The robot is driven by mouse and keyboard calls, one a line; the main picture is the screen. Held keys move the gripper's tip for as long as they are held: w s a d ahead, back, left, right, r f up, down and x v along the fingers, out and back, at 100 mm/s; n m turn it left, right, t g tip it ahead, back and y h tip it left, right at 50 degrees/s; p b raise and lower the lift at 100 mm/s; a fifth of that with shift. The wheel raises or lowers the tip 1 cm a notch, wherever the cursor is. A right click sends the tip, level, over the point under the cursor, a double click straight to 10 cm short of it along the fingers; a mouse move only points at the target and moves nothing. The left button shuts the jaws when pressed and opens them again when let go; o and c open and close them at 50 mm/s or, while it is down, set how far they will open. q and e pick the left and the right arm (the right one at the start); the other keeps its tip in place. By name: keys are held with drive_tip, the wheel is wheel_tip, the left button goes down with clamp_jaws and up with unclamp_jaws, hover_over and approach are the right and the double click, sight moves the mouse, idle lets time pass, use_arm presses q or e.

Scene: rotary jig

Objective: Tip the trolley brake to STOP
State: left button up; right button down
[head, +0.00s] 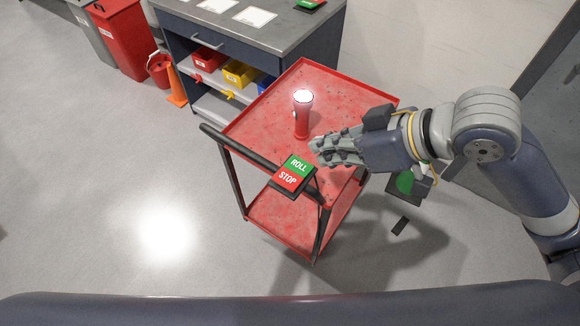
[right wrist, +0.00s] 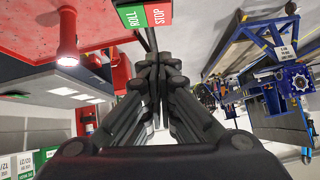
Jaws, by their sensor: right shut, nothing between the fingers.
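The red trolley (head: 262,122) stands in front of my base with a dark push bar (head: 235,148) along its near left side. The brake rocker (head: 292,172) sits at the trolley's near corner, with a green ROLL half and a red STOP half; it also shows at the top of the right wrist view (right wrist: 143,13). I cannot tell for sure which half is pressed down. My right gripper (head: 316,149) is shut and empty, just right of the rocker's ROLL end and apparently above the tray. In the right wrist view its closed fingers (right wrist: 158,62) point toward the rocker. My left gripper is out of view.
A red flashlight (head: 302,116) stands lit on the trolley top, close to my right gripper. A workbench (head: 230,42) with coloured bins stands behind, and an orange cone (head: 176,88) and red bucket (head: 160,70) are beside it. The floor at left is clear.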

drive_tip(key=shift+s+d+r+g, duration=0.15)
drive_tip(key=shift+s+r, duration=0.1)
drive_tip(key=shift+r, duration=0.2)
drive_tip(key=shift+s+d+r+g, duration=0.1)
drive_tip(key=shift+s+r+g, duration=0.1)
drive_tip(key=shift+r, duration=0.25)
drive_tip(key=shift+a+f, duration=0.1)
drive_tip(key=shift+a, duration=0.05)
hover_over(290, 181)
drive_tip(key=f, duration=0.7)
drive_tip(key=shift+w+f+p, duration=0.15)
drive_tip(key=shift+w+p, duration=0.1)
drive_tip(key=shift+p, duration=0.15)
wheel_tip(290, 181, down, 2)
drive_tip(key=shift+s+f, duration=0.15)
drive_tip(key=shift+f, duration=0.05)
drive_tip(key=shift+s+f, duration=0.1)
drive_tip(key=shift+f, duration=0.5)
